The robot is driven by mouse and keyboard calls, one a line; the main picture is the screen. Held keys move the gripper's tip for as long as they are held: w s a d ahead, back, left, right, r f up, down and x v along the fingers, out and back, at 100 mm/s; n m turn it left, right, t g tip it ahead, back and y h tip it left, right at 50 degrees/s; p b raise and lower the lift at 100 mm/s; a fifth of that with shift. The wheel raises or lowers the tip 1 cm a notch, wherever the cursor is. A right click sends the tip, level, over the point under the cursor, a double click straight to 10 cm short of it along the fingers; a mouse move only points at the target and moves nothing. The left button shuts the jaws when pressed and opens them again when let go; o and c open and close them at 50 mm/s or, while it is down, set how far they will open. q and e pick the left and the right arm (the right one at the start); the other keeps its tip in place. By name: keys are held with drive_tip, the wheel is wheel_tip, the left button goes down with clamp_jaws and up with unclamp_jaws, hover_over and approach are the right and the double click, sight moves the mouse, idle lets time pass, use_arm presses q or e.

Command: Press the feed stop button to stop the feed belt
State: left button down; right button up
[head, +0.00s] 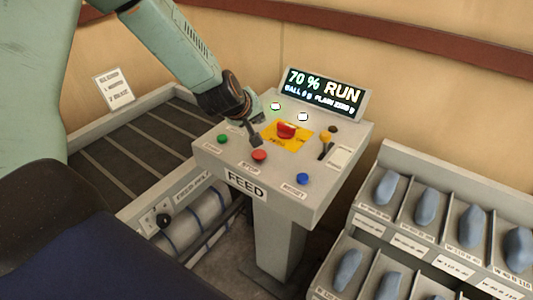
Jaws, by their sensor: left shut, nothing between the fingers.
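The feed console (312,205) is a grey pedestal with a sloped top marked FEED on its front. A red button (259,155) sits at the front middle of its top. A green button (222,139) is to its left and a blue button (303,179) to its right. A large red knob (286,130) stands on a yellow plate behind. My left gripper (257,144) is shut and empty, its tip pointing down close to the red button; I cannot tell whether it touches. The display (324,91) reads 70 % RUN. My right gripper is not in view.
The dark slatted belt (130,150) lies left of the console. A black-and-yellow lever (325,143) stands at the console's right. A grey rack (390,225) of blue-grey pieces in labelled bins is at the lower right. A wall with a red-brown rail runs behind.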

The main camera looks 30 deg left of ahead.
use_arm(q)
drive_tip(key=f+b, duration=0.3)
drive_tip(key=shift+s+a+f, duration=0.15)
drive_tip(key=shift+a+f, duration=0.05)
drive_tip(key=shift+a, duration=0.05)
drive_tip(key=b, duration=0.5)
hover_over(257, 155)
wheel_tip(257, 155, down, 5)
drive_tip(key=shift+d+r, duration=0.1)
drive_tip(key=shift+a+f, duration=0.2)
drive_tip(key=shift+f, duration=0.35)
drive_tip(key=shift+d+r, duration=0.3)
drive_tip(key=shift+a+f, duration=0.2)
drive_tip(key=shift+a, duration=0.05)
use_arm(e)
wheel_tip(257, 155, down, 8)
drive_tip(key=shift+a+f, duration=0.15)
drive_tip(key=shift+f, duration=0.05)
use_arm(q)
drive_tip(key=shift+d+r, duration=0.15)
drive_tip(key=shift+d, duration=0.05)
drive_tip(key=shift+a, duration=0.15)
